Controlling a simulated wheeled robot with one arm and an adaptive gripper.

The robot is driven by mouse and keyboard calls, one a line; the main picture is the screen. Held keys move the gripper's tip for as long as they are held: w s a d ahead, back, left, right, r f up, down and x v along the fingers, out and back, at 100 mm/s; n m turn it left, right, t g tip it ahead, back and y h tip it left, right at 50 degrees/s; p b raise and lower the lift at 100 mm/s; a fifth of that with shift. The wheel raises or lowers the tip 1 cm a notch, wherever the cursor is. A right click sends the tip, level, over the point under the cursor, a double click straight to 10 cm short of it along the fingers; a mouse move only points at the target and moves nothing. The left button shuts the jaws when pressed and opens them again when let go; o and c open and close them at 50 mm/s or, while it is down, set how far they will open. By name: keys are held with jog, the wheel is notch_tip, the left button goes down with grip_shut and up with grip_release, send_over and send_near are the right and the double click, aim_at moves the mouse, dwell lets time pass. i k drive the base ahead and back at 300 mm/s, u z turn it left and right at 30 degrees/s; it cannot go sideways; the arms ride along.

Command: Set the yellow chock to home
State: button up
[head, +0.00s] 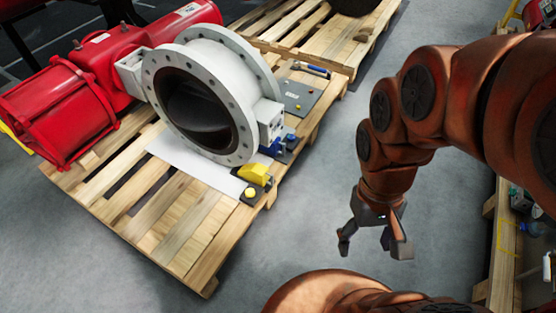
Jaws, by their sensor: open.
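The yellow chock (254,174) is a small wedge-like block on the wooden pallet, in front of the large white valve flange (204,98). Its lower side meets a dark pad (249,201) that carries a yellow round knob (251,192). I cannot tell if it rests on the pad or beside it. No place marked home can be made out. My gripper (371,246) is open and empty, hanging over the grey floor to the right of the pallet, well apart from the chock.
A blue block (272,147) sits close behind the chock, beside a dark pad with a blue knob (290,136). A grey plate (299,96) lies farther back. A red actuator (62,108) joins the valve at left. The floor (330,180) between pallet and gripper is clear.

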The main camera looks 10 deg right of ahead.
aim_at(257, 173)
jog(key=u, duration=0.35)
jog(key=k, duration=1.05)
jog(key=u, duration=1.5)
jog(key=i, duration=0.85)
jog(key=z, duration=0.65)
jog(key=i, duration=0.8)
jog(key=z, duration=0.8)
